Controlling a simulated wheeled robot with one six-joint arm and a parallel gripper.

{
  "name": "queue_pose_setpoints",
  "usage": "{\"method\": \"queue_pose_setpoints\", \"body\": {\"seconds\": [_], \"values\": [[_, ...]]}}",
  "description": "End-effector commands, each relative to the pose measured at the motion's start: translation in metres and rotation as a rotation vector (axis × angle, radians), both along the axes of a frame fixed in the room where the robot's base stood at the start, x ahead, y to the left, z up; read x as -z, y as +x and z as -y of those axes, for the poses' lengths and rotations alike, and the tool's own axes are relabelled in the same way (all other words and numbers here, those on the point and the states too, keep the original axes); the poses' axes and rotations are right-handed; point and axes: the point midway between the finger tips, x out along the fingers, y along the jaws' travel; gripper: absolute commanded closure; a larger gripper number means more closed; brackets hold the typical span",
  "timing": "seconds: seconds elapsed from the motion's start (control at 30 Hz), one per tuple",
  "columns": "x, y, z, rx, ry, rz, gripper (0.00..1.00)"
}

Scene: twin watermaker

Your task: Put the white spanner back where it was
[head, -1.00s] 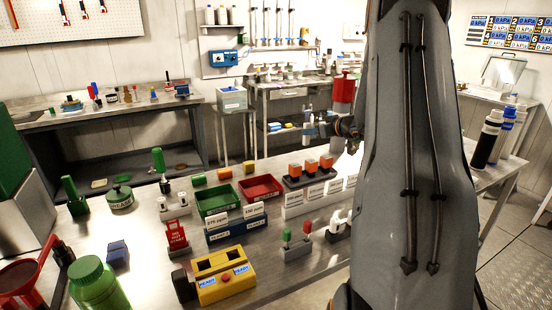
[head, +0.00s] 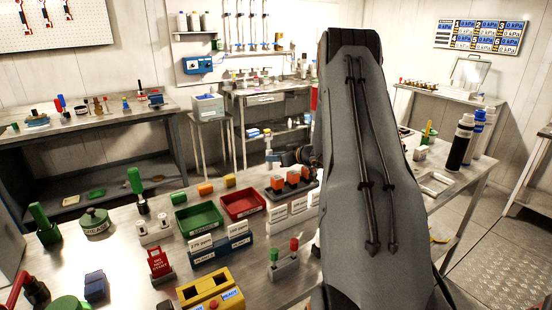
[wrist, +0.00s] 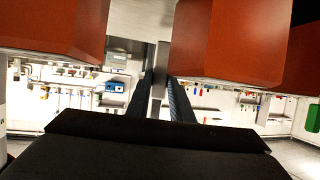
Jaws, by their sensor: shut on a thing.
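My gripper (wrist: 160,92) shows in the wrist view as two dark ribbed fingers. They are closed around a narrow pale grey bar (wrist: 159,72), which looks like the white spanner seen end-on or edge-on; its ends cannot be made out. In the head view my grey arm hides most of the gripper and what it holds. Large orange-red blocks (wrist: 229,40) loom close on both sides of the fingers in the wrist view. A pegboard (head: 85,30) with hanging red-and-dark tools is at the top left of the head view.
The near metal bench holds a green tray (head: 199,218), a red tray (head: 243,205), a yellow box (head: 211,290) and orange blocks on a dark rack (head: 290,190). Black, blue and white bottles (head: 460,145) stand at the right. Free floor (head: 490,250) lies at the lower right.

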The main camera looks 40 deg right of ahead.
Motion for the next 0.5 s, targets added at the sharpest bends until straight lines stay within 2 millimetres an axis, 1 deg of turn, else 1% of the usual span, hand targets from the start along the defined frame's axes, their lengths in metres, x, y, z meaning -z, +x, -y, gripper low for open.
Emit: {"method": "queue_pose_setpoints", "body": {"seconds": [0.13, 0.5], "values": [[0.0088, -0.0005, 0.0008, 0.001, -0.001, 0.001, 1.00], [0.0118, -0.0005, 0.0019, 0.001, -0.001, 0.002, 1.00]]}}
